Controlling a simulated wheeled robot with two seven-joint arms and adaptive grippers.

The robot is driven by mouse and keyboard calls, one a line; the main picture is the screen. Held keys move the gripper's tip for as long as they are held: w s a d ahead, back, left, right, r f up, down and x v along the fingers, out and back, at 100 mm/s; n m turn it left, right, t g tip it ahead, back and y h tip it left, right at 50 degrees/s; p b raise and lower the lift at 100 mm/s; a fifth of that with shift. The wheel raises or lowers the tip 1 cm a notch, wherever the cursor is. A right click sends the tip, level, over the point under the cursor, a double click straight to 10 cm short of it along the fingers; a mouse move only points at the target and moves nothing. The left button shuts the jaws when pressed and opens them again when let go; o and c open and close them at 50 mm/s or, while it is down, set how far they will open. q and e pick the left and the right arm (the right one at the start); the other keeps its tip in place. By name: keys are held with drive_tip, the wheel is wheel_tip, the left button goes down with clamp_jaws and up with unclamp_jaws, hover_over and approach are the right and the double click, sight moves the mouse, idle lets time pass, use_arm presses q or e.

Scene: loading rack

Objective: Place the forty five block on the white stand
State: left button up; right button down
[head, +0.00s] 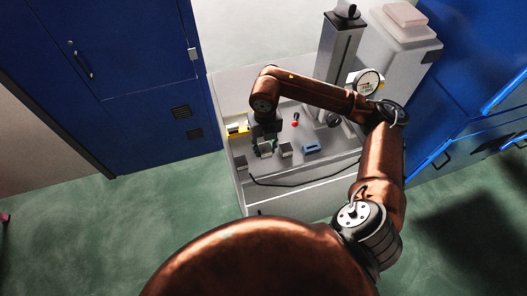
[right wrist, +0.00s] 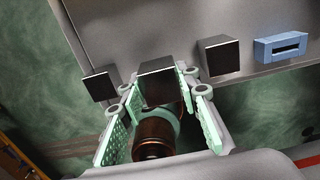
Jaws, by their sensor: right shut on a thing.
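My right gripper (head: 265,145) reaches down over the bench top. In the right wrist view, its green-padded fingers (right wrist: 160,95) are shut on a grey block (right wrist: 158,68), the middle of three similar blocks. One grey block (right wrist: 101,86) stands to its left and another (right wrist: 218,55) to its right. In the head view the right-hand block (head: 286,149) and left-hand block (head: 241,163) also show. I see no number on any block, so I cannot tell which is the forty five block. I cannot make out the white stand for certain. My left gripper is not in view.
A blue slotted piece (head: 312,148) lies right of the blocks. A yellow piece (head: 236,129) is at the bench's left edge. A red knob (head: 295,123), a dial gauge (head: 368,82) and a tall column (head: 338,48) stand behind. A black cable (head: 290,185) runs along the front.

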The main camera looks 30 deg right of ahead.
sight(263, 152)
drive_tip(key=f, duration=0.1)
drive_tip(key=f+p, duration=0.1)
drive_tip(key=f, duration=0.1)
drive_tip(key=shift+w+a+f, duration=0.1)
drive_tip(key=shift+w+a, duration=0.05)
drive_tip(key=shift+w, duration=0.1)
drive_tip(key=shift+f, duration=0.3)
drive_tip(key=shift+f, duration=0.15)
drive_tip(key=c, duration=1.5)
unclamp_jaws()
drive_tip(key=shift+o, duration=0.2)
